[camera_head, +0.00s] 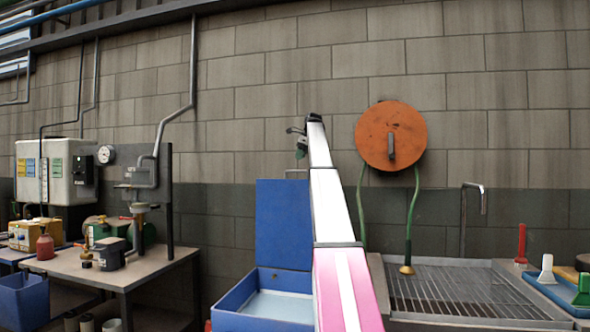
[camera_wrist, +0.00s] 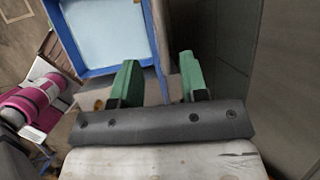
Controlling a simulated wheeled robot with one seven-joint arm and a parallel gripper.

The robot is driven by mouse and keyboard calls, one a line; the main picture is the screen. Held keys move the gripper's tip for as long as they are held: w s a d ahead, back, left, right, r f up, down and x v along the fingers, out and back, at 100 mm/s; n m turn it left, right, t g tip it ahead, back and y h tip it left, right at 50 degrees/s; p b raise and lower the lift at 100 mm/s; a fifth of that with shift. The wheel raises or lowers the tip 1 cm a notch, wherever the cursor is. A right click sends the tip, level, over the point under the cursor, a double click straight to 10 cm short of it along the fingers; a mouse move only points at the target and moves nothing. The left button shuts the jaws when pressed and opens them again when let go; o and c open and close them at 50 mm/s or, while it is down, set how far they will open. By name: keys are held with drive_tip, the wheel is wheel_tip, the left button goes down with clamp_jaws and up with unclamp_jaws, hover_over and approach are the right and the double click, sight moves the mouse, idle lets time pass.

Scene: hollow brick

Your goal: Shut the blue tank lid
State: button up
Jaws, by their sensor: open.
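The blue tank (camera_head: 235,321) stands at bottom centre in the head view, with pale contents inside. Its blue lid (camera_head: 283,225) stands raised, upright at the tank's back, so the tank is open. The blue rim of the tank (camera_wrist: 82,40) also shows at upper left in the wrist view. My gripper (camera_head: 301,147) is small and partly hidden by my arm in the head view, above the lid. In the wrist view my gripper (camera_wrist: 158,80) has its two green fingers apart with nothing held between them. I cannot tell its exact distance from the lid.
A metal sink with a grate (camera_head: 450,290) stands right of the tank, below an orange hose reel (camera_head: 391,136) on the brick wall. A workbench (camera_head: 120,272) with equipment stands at left. A blue tray with brushes (camera_head: 550,290) lies at far right.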

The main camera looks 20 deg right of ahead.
drive_tip(key=x, duration=0.6)
drive_tip(key=shift+w+f, duration=0.1)
drive_tip(key=shift+f, duration=0.25)
clamp_jaws()
